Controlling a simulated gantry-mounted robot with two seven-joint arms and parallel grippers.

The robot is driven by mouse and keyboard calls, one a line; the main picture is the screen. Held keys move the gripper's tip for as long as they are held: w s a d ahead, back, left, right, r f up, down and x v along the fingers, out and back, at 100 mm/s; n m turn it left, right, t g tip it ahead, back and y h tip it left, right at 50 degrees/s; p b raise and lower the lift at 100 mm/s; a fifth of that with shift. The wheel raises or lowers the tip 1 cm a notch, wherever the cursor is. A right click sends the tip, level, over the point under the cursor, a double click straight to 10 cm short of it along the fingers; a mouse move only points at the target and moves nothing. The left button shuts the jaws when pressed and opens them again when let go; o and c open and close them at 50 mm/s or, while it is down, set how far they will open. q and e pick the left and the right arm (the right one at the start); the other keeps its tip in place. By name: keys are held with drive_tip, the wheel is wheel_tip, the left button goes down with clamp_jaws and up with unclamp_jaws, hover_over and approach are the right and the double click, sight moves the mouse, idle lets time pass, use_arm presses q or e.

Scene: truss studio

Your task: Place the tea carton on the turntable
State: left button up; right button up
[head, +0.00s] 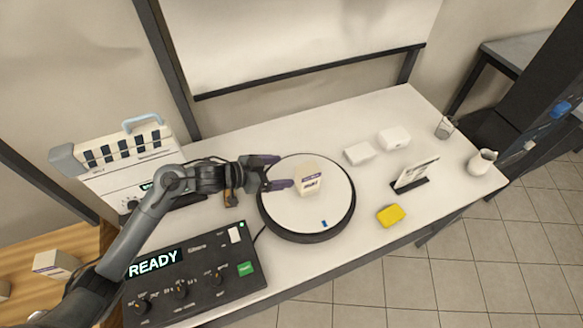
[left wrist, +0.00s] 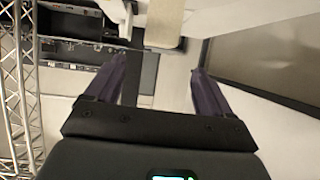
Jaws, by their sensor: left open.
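The tea carton (head: 308,180), a small beige box with a dark printed label, stands on the white top of the round turntable (head: 300,214), above its middle in the head view. My left gripper (head: 285,171) is open at the turntable's left part, its purple fingers pointing toward the carton. The fingertips appear just left of the carton, and I see no grip on it. In the left wrist view the two fingers (left wrist: 155,75) are spread apart. A beige block beyond them looks like the carton. My right gripper is not in view.
A black control box (head: 195,281) reading READY stands left of the turntable. White boxes (head: 394,138), a display stand (head: 411,178), a yellow block (head: 391,215) and a white jug (head: 482,162) stand to the right.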

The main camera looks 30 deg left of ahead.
use_arm(q)
drive_tip(key=s+f+n+g+y, duration=0.2)
drive_tip(key=s+f, duration=0.1)
drive_tip(key=s, duration=0.6)
drive_tip(key=s+d+f+n+g+y, duration=0.1)
drive_tip(key=s+f+n+g+y, duration=0.1)
drive_tip(key=s, duration=0.7)
drive_tip(key=s+d+f+n+g+y, duration=0.1)
drive_tip(key=s+f+g+y, duration=0.1)
drive_tip(key=s, duration=0.7)
drive_tip(key=shift+s+d+f+n+y, duration=0.1)
drive_tip(key=shift+s+f+n+y, duration=0.1)
drive_tip(key=shift+f+y, duration=0.3)
drive_tip(key=shift+s+d+f+n+y, duration=0.1)
drive_tip(key=shift+f+n+y, duration=0.15)
drive_tip(key=shift+f, duration=0.45)
drive_tip(key=shift+s, duration=0.4)
drive_tip(key=shift+w, duration=0.1)
